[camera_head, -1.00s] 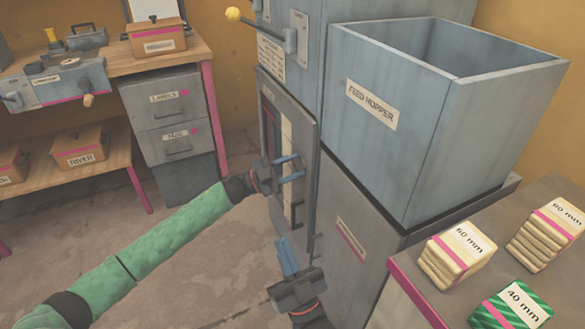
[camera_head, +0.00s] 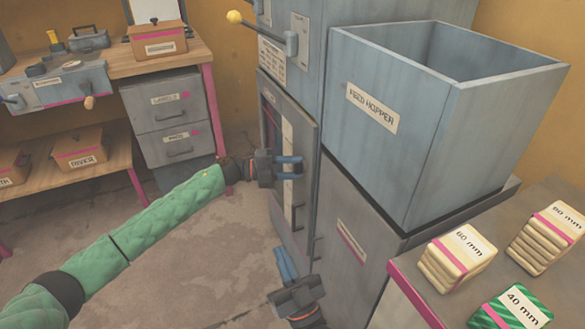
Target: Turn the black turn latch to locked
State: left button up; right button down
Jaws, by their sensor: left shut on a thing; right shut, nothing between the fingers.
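My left gripper (camera_head: 297,168) reaches in from the left, its blue fingers level against the grey front panel (camera_head: 309,133) of the press. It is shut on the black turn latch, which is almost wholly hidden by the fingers. I cannot read the latch's angle. My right gripper (camera_head: 280,256) is lower, in front of the press, shut and empty, its blue fingers pointing up.
The feed hopper (camera_head: 420,121) stands right of the panel. A yellow-knobbed lever (camera_head: 235,17) sticks out above it. Plate stacks lie on the right bench, with a 60 mm stack (camera_head: 457,256) nearest the press. A drawer cabinet (camera_head: 168,118) stands behind left.

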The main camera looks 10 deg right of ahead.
pick_arm(q)
jog(key=shift+o, duration=0.2)
jog(key=shift+m, duration=0.6)
pick_arm(e)
jog(key=shift+w+a+f, duration=0.15)
jog(key=shift+w+f, duration=0.1)
jog(key=shift+f, duration=0.5)
jog(key=shift+r, duration=0.15)
pick_arm(q)
jog(key=o, duration=1)
jog(key=shift+c, duration=0.2)
pick_arm(e)
jog(key=shift+s, duration=0.1)
pick_arm(q)
jog(key=shift+a, duration=0.1)
jog(key=w+a, duration=0.1)
jog(key=a, duration=0.6)
jog(key=shift+a, duration=0.25)
pick_arm(e)
jog(key=f, duration=0.1)
jog(key=f+g, duration=0.1)
jog(key=f, duration=0.1)
jog(key=shift+w+a+f+g+h, duration=0.15)
jog(key=shift+w+f+g+h, duration=0.05)
jog(key=shift+w+g+h, duration=0.15)
